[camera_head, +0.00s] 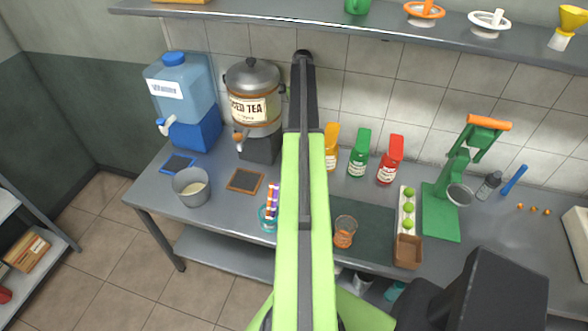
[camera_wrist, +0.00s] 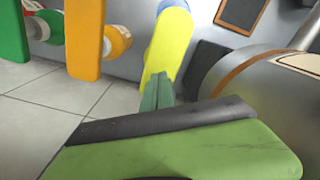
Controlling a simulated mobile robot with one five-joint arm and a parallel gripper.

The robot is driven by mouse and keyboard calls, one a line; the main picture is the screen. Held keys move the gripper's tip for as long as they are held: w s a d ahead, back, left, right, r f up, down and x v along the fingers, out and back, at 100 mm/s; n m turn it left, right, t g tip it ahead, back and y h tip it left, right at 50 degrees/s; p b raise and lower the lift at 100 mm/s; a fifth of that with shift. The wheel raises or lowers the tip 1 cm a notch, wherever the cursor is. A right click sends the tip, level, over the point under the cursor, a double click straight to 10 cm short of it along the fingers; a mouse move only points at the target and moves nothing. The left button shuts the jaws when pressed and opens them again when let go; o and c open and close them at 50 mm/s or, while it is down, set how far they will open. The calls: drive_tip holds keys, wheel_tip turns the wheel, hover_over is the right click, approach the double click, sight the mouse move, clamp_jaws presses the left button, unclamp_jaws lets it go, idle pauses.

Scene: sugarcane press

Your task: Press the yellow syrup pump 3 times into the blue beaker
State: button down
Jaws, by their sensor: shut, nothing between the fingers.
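In the wrist view, my gripper (camera_wrist: 157,90) has its green fingers together with nothing between them. The fingertips overlap the near end of the yellow syrup pump (camera_wrist: 172,48); I cannot tell whether they touch it. A blue patch shows at the far end of the yellow pump; I cannot tell whether it is the blue beaker. In the head view, my arm stretches over the counter toward the wall and hides the yellow pump and my fingertips. No blue beaker is clearly visible there.
An orange pump (camera_head: 331,146), green pump (camera_head: 359,153) and red pump (camera_head: 390,160) stand right of my arm. The tea dispenser (camera_head: 253,110) stands close on the left. A teal cup (camera_head: 267,220) with straws and an orange beaker (camera_head: 344,233) are nearer. A shelf (camera_head: 230,14) runs above.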

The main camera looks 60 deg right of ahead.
drive_tip(key=shift+f, duration=0.2)
drive_tip(key=shift+f+b, duration=2.05)
drive_tip(key=shift+b, duration=0.2)
drive_tip(key=shift+r, duration=0.1)
drive_tip(key=shift+r+p, duration=2.15)
drive_tip(key=shift+p, duration=0.1)
drive_tip(key=shift+f, duration=0.15)
